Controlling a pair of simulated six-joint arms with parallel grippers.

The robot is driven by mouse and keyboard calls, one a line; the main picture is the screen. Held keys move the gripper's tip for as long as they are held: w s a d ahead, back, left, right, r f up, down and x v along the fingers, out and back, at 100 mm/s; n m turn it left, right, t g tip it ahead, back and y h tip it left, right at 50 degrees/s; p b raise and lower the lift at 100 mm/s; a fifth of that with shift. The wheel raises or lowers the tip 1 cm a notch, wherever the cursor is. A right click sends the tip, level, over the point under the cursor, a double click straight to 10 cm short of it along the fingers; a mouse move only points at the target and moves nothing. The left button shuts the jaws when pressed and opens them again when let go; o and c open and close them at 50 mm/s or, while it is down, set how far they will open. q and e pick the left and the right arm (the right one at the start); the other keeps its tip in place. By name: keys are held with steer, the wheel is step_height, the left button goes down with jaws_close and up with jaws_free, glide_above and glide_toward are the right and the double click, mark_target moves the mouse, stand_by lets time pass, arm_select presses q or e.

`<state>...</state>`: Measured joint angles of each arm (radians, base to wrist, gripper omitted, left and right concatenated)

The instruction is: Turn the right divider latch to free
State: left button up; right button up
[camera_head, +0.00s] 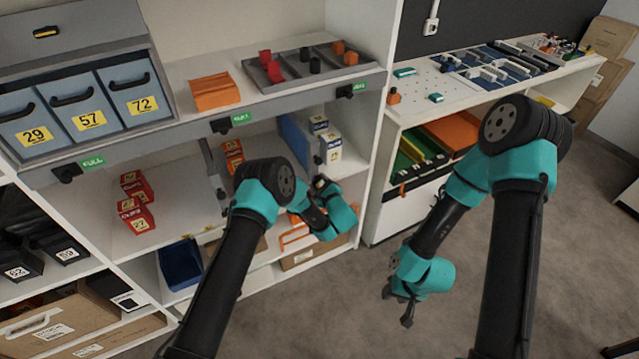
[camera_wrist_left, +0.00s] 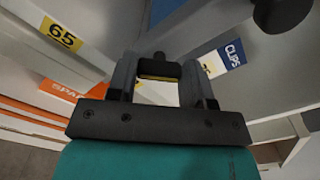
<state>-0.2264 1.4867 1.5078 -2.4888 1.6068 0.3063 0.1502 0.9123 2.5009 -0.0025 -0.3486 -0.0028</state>
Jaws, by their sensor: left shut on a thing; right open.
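The right divider (camera_head: 294,137) is a blue upright panel on the middle shelf, left of the white boxes. My left gripper (camera_head: 319,184) is at the lower front of this bay. In the left wrist view, its fingers (camera_wrist_left: 160,78) are shut on a small black bar with a yellowish stripe, which looks like the right divider latch (camera_wrist_left: 159,68). In the head view the gripper hides most of the latch, so its turn angle cannot be told. My right gripper (camera_head: 402,298) is open and empty, low over the floor, away from the shelf.
A grey left divider (camera_head: 212,168) stands further left. White boxes (camera_head: 327,140) stand just right of the blue divider. A black knob (camera_head: 345,92) hangs from the shelf edge above; a black knob is also close in the left wrist view (camera_wrist_left: 283,10). The floor (camera_head: 420,240) around my right gripper is clear.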

arm_select(q)
steer(key=n, duration=0.5)
steer(key=shift+f+n, duration=0.1)
steer(key=shift+n, duration=2.4)
steer(key=o, duration=0.9)
steer(key=shift+s, duration=0.1)
steer(key=v, duration=1.7)
steer(key=shift+s+d, duration=0.1)
